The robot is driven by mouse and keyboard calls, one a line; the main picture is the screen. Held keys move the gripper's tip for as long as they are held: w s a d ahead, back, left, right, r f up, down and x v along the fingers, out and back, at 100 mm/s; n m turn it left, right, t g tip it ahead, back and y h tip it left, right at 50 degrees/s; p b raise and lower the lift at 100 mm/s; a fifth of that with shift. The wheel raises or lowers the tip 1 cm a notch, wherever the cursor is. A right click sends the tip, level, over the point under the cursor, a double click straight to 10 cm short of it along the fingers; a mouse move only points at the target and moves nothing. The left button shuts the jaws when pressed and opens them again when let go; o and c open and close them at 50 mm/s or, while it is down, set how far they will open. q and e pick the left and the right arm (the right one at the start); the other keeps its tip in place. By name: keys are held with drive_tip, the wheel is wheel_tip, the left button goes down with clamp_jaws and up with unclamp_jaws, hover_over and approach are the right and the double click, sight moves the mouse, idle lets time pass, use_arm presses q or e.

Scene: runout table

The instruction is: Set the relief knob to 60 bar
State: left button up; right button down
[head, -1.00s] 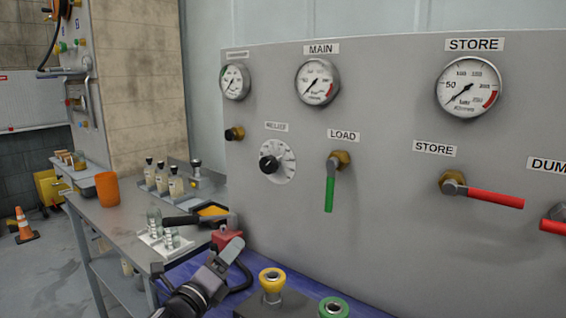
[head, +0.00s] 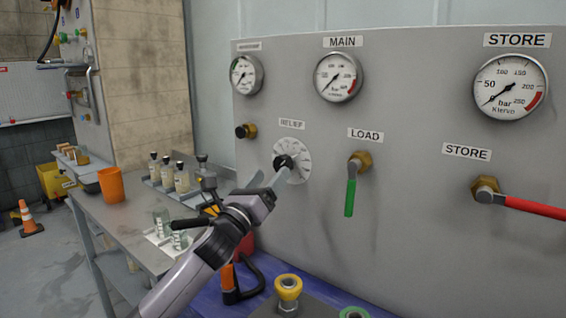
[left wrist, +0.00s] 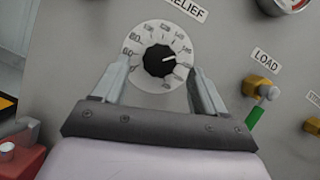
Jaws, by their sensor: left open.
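The black relief knob (head: 283,162) sits on a round white dial (head: 303,166) under the RELIEF label, on the grey panel. In the left wrist view the knob (left wrist: 159,60) is near the middle top, and its white mark points right and slightly up. The dial numbers are blurred; what looks like 60 and 80 lies on the left side. My left gripper (head: 274,177) is open in front of the dial. In the left wrist view its fingers stand on either side of the knob; I cannot tell whether they touch it. My right gripper is out of view.
The LOAD valve's green handle (head: 350,196) hangs right of the dial, and the STORE valve's red handle (head: 535,205) is farther right. A bench with bottles and an orange cup (head: 110,184) stands at left.

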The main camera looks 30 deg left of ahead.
sight(280, 165)
use_arm(q)
drive_tip(key=shift+p+x, duration=0.65)
drive_tip(key=shift+x, duration=2.2)
drive_tip(key=c, duration=1)
